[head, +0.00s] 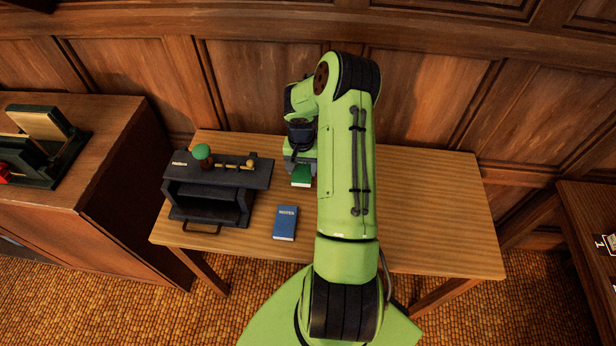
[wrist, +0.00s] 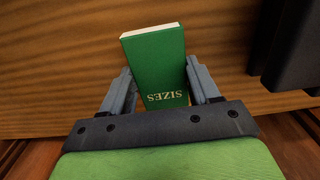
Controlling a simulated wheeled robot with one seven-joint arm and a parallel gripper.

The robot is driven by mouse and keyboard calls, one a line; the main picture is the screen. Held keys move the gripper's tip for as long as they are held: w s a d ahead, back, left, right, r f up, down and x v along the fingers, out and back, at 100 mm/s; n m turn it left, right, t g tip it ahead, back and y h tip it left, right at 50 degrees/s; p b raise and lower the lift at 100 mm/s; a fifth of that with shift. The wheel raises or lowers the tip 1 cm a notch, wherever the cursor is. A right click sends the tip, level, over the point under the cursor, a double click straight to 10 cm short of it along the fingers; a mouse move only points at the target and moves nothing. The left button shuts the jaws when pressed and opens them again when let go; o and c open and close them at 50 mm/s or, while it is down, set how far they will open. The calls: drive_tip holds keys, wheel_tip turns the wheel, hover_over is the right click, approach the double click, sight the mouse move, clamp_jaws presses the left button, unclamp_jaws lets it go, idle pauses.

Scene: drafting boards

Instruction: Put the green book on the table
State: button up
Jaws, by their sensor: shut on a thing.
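The green book (head: 301,177) is held by my gripper over the table (head: 430,215), just right of the dark box. In the wrist view the book (wrist: 158,68) has the word SIZES on its cover and sits between the two fingers of my gripper (wrist: 160,92), which is shut on it. The wood of the table (wrist: 60,60) shows behind the book. I cannot tell whether the book touches the table top. My arm hides part of the table in the head view.
A dark box (head: 217,178) with a green-topped item and a small wooden piece on it stands on the table's left. A blue book (head: 285,223) lies near the front edge. The table's right half is clear. A wooden cabinet (head: 110,165) stands at the left.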

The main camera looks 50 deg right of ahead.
sight(302, 170)
drive_tip(key=shift+f, duration=1.95)
drive_tip(key=shift+f+b, duration=0.1)
drive_tip(key=shift+b, duration=0.2)
drive_tip(key=o, duration=1.2)
